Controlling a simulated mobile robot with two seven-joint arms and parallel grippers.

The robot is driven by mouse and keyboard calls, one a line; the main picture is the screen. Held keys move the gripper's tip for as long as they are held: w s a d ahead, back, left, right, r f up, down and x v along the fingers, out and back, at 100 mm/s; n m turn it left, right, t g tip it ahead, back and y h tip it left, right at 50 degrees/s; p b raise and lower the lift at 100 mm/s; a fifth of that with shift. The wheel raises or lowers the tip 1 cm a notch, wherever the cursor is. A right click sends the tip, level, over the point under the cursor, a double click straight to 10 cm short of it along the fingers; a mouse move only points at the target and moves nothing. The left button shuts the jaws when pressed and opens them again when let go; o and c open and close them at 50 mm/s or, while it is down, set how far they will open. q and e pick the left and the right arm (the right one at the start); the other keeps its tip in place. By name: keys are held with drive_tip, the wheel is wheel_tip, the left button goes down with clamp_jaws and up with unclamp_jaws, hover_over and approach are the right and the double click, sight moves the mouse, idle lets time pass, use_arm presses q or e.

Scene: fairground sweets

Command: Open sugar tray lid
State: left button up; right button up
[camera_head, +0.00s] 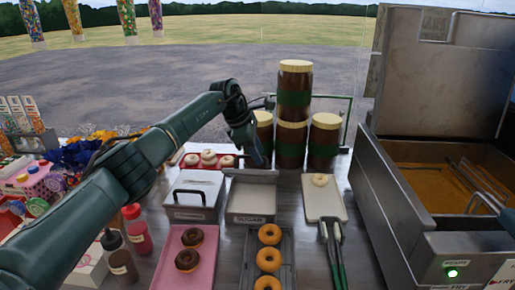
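The sugar tray (250,219) is a grey metal box with a "SUGAR" label on its front, standing mid-counter in the head view. Its top shows a pale recessed surface inside a rim, and a light panel (250,174) stands at its far edge, apparently the lid tipped back. My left gripper (258,160) points down at this far edge, at or just behind the panel. Its fingertips are small and partly hidden, so I cannot tell whether it is open or touches the panel. My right gripper is not in view.
A similar box with a black handle (189,192) stands left. Stacked jars (291,138) stand close behind. Doughnut trays (183,235) and tongs (332,250) lie in front. Sauce bottles (137,230) stand front left.

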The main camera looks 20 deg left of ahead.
use_arm(q)
drive_tip(key=shift+w, duration=0.1)
drive_tip(key=shift+d+r, duration=0.15)
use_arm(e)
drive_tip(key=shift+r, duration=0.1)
use_arm(q)
drive_tip(key=shift+r, duration=0.35)
drive_tip(key=b+v, duration=0.1)
drive_tip(key=v, duration=1.1)
drive_tip(key=shift+a, duration=0.35)
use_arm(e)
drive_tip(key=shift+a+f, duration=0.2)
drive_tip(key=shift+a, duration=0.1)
